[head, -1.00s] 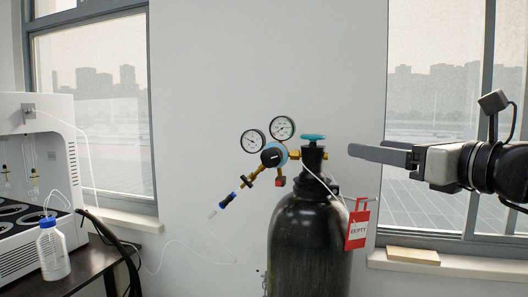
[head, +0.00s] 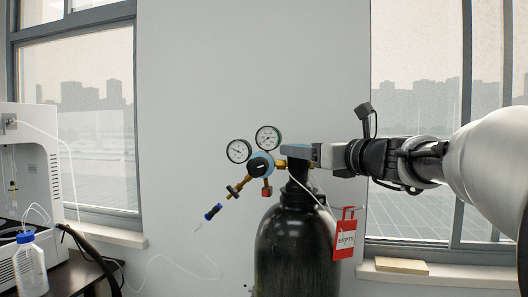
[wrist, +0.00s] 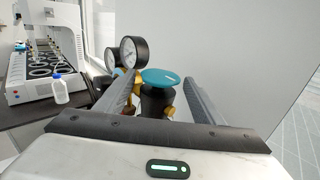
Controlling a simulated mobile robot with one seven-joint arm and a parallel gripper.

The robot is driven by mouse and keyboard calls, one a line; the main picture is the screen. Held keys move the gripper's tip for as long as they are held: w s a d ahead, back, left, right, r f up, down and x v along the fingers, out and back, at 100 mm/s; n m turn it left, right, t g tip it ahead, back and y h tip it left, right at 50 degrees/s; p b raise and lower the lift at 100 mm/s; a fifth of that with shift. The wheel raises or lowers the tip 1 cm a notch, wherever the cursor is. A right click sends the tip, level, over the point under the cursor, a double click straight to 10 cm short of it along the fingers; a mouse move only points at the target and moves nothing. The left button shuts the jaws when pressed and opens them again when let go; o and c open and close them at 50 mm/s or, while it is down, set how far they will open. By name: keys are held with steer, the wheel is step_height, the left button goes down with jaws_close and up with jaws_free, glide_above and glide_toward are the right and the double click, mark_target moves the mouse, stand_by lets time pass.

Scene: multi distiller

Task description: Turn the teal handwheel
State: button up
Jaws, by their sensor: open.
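The teal handwheel (wrist: 160,77) sits on top of the dark gas cylinder (head: 297,245). In the wrist view it lies between the two grey fingers of my gripper (wrist: 159,80), which are spread apart on either side of it. I cannot tell whether either finger touches the rim. In the head view my gripper (head: 297,151) reaches in from the right at the height of the valve, and its fingers hide the handwheel.
A regulator with two round gauges (head: 268,138) is close to the left of the valve. A red EMPTY tag (head: 346,235) hangs on the cylinder's right. A white instrument (head: 35,160) and a blue-capped bottle (head: 30,262) stand at left. A wall is behind.

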steer(key=shift+w+a, duration=0.1)
steer(key=shift+w, duration=0.05)
steer(key=shift+c, duration=0.3)
steer(key=c, duration=0.8)
